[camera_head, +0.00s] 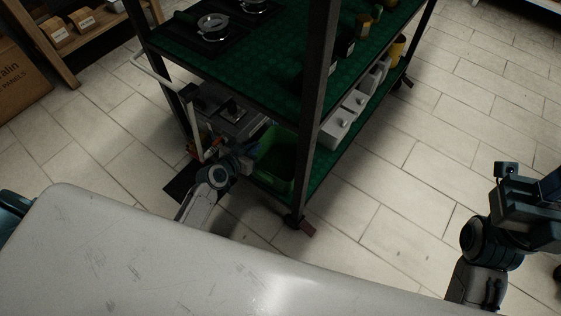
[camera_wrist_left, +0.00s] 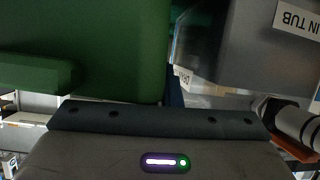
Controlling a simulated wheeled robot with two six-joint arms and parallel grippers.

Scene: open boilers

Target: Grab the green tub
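The green tub (camera_head: 275,158) stands on the lower shelf of the cart in the head view, partly hidden by the shelf above and a post. In the left wrist view its green side (camera_wrist_left: 95,45) fills the upper left, very close. My left gripper (camera_head: 238,163) is at the tub's left side, small and dark. Its fingers cannot be made out, so I cannot tell whether it touches or grips the tub. My right gripper (camera_head: 527,205) is at the right edge, over the floor and away from the cart; its opening is unclear.
A grey container (camera_wrist_left: 245,45) with a label stands beside the tub. White containers (camera_head: 345,122) line the lower shelf's right part. The cart's dark front post (camera_head: 312,110) rises beside the tub. The green upper shelf (camera_head: 270,72) overhangs it. Tiled floor right of the cart is clear.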

